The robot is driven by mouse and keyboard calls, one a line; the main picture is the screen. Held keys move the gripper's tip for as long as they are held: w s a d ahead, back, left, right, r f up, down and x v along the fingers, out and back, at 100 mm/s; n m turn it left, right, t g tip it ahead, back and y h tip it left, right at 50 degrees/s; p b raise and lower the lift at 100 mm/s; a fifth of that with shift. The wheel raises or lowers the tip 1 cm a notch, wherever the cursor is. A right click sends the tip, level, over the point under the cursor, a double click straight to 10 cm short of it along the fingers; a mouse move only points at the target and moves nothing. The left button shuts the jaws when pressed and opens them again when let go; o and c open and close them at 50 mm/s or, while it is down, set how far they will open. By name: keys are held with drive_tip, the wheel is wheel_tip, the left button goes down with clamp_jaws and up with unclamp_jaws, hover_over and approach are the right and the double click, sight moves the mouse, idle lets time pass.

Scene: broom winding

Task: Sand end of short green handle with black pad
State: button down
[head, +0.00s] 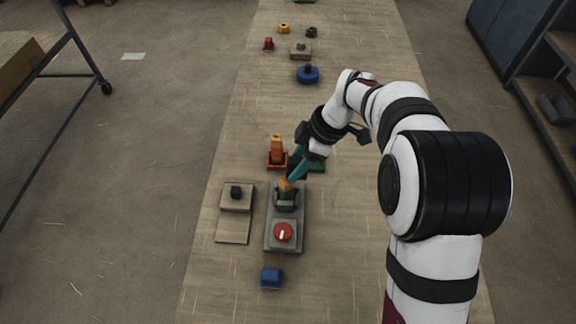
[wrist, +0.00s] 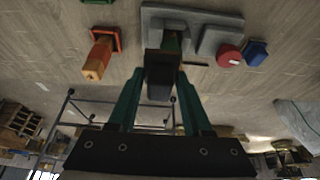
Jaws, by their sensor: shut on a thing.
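The short green handle (head: 290,189) stands in the grey clamp (head: 298,236), its tan end up near my fingertips. In the wrist view the handle's green side (wrist: 172,42) shows behind a dark block. My gripper (head: 293,175) has teal fingers and is just above the handle. In the wrist view it is shut on this dark block, which looks like the black pad (wrist: 161,63). The pad hides the handle's end there, and I cannot tell whether the two touch.
A red knob (head: 283,232) sits on the clamp's front. An orange handle (head: 277,147) stands in a red holder just beyond. A tan block with a small black piece (head: 236,192) is at left. A blue block (head: 271,277) is nearer. A green holder (head: 316,166) is at right.

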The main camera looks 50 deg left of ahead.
drive_tip(key=shift+r, duration=4)
drive_tip(key=w+d+r+m+t, duration=0.25)
drive_tip(key=w+d+m, duration=0.3)
drive_tip(key=d, duration=0.35)
drive_tip(key=w+d+r+m+t, duration=0.2)
drive_tip(key=w+d+r+m, duration=0.2)
drive_tip(key=d+m, duration=0.45)
drive_tip(key=w+d+r+m+t, duration=0.25)
drive_tip(key=w+d+m, duration=0.25)
drive_tip(key=d, duration=0.5)
drive_tip(key=s+d+r+m+h, duration=0.1)
drive_tip(key=d+r+m+h, duration=0.2)
drive_tip(key=d+m, duration=0.5)
drive_tip(key=d, duration=0.5)
drive_tip(key=shift+s+r+t, duration=0.15)
drive_tip(key=shift+s+t, duration=0.05)
drive_tip(key=shift+t, duration=0.2)
drive_tip(key=shift+a, duration=0.1)
drive_tip(key=s+f, duration=0.1)
drive_tip(key=f, duration=0.1)
drive_tip(key=s+f, duration=0.2)
drive_tip(key=shift+s+f, duration=0.3)
